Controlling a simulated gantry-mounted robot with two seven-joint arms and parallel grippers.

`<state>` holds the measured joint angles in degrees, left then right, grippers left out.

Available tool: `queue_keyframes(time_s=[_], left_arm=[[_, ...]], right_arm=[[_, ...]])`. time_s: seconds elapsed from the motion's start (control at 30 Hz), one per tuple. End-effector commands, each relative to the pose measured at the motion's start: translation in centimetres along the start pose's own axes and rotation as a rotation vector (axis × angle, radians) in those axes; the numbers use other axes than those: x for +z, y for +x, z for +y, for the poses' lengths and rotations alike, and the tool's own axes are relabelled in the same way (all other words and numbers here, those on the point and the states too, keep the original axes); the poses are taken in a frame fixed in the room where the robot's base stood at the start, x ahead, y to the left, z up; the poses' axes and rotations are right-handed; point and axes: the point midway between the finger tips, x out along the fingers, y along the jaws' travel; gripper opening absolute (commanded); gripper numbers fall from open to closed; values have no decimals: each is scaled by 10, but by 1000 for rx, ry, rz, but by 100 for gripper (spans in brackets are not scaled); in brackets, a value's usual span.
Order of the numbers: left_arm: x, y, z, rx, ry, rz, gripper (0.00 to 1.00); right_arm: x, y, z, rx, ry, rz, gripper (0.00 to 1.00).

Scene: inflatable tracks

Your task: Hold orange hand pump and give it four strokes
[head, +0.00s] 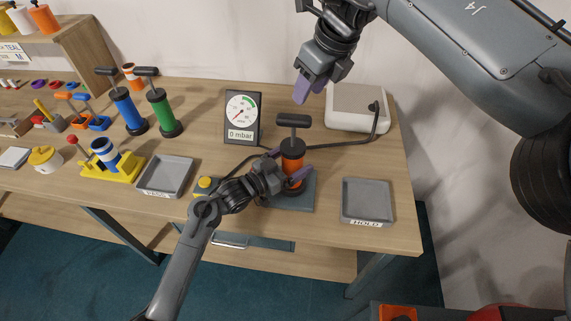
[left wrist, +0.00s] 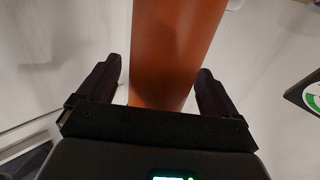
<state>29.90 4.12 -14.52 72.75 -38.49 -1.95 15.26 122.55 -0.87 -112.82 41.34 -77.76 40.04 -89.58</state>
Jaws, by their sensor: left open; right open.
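The orange hand pump (head: 292,149) stands upright on a grey base plate (head: 295,204) on the bench. Its black T-handle (head: 293,121) is up, with a short dark rod below it. My left gripper (head: 288,164) has its purple fingers on either side of the orange barrel. In the left wrist view the orange barrel (left wrist: 174,50) runs between the two open fingers (left wrist: 160,88), with gaps beside it. My right gripper (head: 306,94) is open and empty, above the T-handle and apart from it. My left gripper hides part of the lower barrel.
A gauge (head: 241,116) reading 0 mbar stands left of the pump. A white box (head: 356,108) with a hose is behind right. A HOLD tray (head: 367,201) and another grey tray (head: 165,175) flank the pump. Blue (head: 127,110) and green pumps (head: 162,112) stand left.

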Motion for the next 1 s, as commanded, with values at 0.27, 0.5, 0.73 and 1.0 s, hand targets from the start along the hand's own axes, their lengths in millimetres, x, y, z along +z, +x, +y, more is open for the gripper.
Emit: queue_keyframes(time_s=[0.27,0.5,0.73,1.0], left_arm=[[0,2,0,0,0,-1,93],[0,2,0,1,0,0,65],[0,2,0,1,0,0,30],[0,2,0,1,0,0,17]], right_arm=[[0,0,0,0,0,0,43],[0,0,0,0,0,0,43],[0,0,0,0,0,0,43],[0,0,0,0,0,0,43]])
